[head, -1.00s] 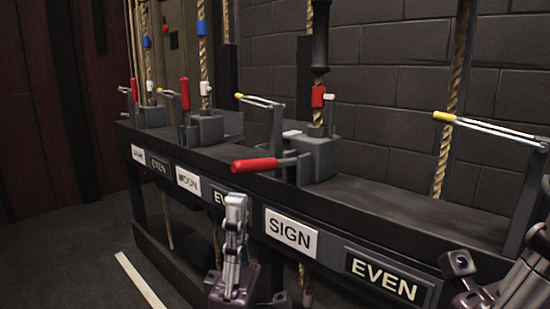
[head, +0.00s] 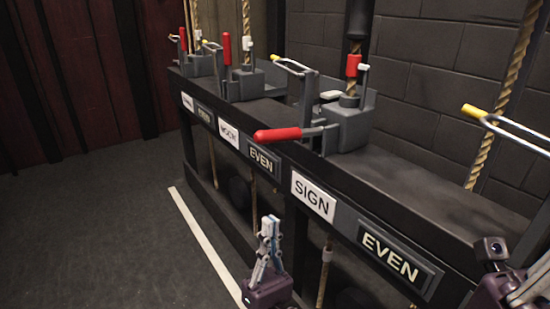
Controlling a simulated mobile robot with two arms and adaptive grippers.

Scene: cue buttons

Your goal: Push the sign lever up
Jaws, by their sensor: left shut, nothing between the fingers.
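The sign lever (head: 280,134) has a red handle and lies roughly level, sticking out to the left from its grey rope-lock block (head: 347,128). The white SIGN label (head: 313,196) is on the rail front below it. My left gripper (head: 268,222) is in front of the rail, below and slightly left of the red handle, apart from it. Its fingers point up, are shut and hold nothing. My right gripper (head: 492,248) shows only in part at the lower right edge, and its fingers cannot be made out.
Two other red levers (head: 227,48) stand upright farther along the rail, above other labels. Yellow-tipped metal bars (head: 470,110) stick out above the rail (head: 440,190). Ropes run up behind. An EVEN plate (head: 390,259) is right of SIGN. Open floor (head: 110,220) lies to the left.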

